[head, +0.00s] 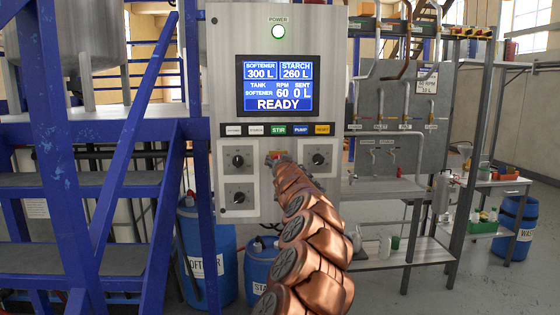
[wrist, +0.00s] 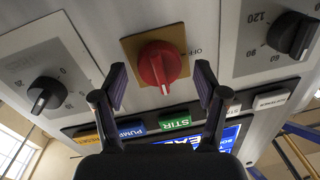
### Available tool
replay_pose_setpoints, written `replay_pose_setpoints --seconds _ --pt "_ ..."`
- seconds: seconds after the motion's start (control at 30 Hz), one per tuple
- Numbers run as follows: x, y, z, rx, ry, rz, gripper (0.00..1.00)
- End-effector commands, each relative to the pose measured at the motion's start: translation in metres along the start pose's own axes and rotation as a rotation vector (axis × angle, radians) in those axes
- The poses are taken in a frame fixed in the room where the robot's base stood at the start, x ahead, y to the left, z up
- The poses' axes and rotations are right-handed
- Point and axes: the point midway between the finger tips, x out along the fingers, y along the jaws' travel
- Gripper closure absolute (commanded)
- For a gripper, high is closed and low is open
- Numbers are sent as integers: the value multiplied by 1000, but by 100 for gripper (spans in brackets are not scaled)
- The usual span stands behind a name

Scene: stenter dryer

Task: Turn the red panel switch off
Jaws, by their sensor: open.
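The red panel switch (wrist: 160,66) is a red rotary knob on a yellow-brown plate, in the middle of the wrist view. Lettering that reads OFF stands beside the plate. My gripper (wrist: 160,85) is open, with one dark finger on each side of the red knob and a gap to it. In the head view my copper-coloured arm reaches up to the panel, and my gripper (head: 279,158) is small there. It hides most of the red switch; only a bit of red and yellow shows above it.
Black dials flank the switch: one at left (wrist: 45,95) and one at right (wrist: 290,36) in the wrist view. A row of labelled buttons (head: 278,130) and a lit READY screen (head: 278,86) sit above. A blue stair frame (head: 130,170) stands left of the panel.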

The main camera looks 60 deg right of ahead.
Motion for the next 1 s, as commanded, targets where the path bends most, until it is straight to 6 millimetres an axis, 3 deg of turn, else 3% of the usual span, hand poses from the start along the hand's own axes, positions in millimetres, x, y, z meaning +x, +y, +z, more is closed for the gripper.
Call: replay_pose_setpoints --seconds 0.27,0.83,0.87,0.9,1.0 --pt "0 0 0 0 0 0 27" --pt "0 0 0 0 -1 -1 86" --pt "3 10 1 -8 -3 11 88" --pt "2 0 1 -3 -2 -1 87" --pt "1 0 0 -7 -1 0 88"
